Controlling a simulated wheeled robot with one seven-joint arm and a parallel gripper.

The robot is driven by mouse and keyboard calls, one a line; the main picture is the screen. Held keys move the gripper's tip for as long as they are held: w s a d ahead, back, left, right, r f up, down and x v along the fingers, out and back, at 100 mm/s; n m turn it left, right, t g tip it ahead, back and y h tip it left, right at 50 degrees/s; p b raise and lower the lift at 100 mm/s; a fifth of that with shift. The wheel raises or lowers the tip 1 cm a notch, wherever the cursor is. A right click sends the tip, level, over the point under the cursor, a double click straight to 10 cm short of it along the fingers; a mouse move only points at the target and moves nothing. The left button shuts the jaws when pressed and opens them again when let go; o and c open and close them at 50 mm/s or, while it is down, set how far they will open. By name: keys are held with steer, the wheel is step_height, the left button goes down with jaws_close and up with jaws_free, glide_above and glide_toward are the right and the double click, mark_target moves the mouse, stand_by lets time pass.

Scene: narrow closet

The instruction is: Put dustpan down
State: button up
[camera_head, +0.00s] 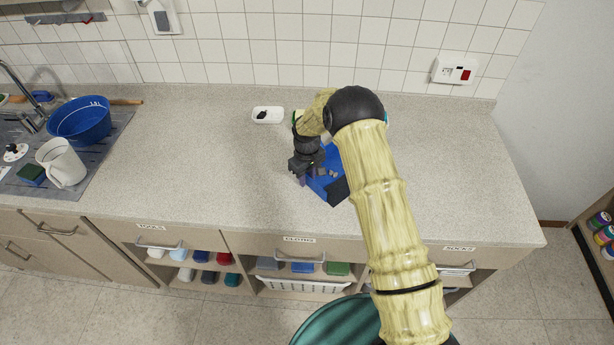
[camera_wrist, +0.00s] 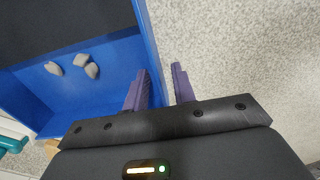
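The blue dustpan (camera_head: 327,178) lies on the countertop, partly hidden behind my arm in the head view. It has a dark front part and holds a few grey lumps. In the wrist view its blue side wall (camera_wrist: 152,60) runs between the purple fingers of my gripper (camera_wrist: 160,82). One finger is on the inner side of the wall and the other is outside it, with a thin gap showing beside the outer finger. My gripper (camera_head: 305,176) is open, low over the counter at the dustpan's left side.
The speckled countertop (camera_head: 210,150) is broadly clear left and right of the dustpan. A small white dish (camera_head: 267,115) with a dark item sits behind. A blue basin (camera_head: 80,121) and a white jug (camera_head: 61,162) stand at the sink on the left. A teal bin (camera_head: 335,322) stands below.

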step_height(320, 180, up, 12)
steer(key=b, duration=0.4)
steer(key=shift+r, duration=0.15)
stand_by(0.7)
steer(key=s+d+r+m+t, duration=0.1)
steer(key=s+d+r+m, duration=0.15)
steer(key=s+d, duration=0.35)
steer(key=s+d+r+m, duration=0.2)
steer(key=s+d+r, duration=0.2)
steer(key=s+d, duration=0.15)
steer(key=s+d+m, duration=0.2)
steer(key=s+d, duration=0.1)
steer(key=s, duration=0.5)
steer(key=s+d+m+t, duration=0.1)
steer(key=s+d+m, duration=0.1)
steer(key=s, duration=0.5)
steer(key=shift+s+d+r+t, duration=0.35)
steer(key=shift+d+r, duration=0.1)
steer(key=shift+d, duration=0.4)
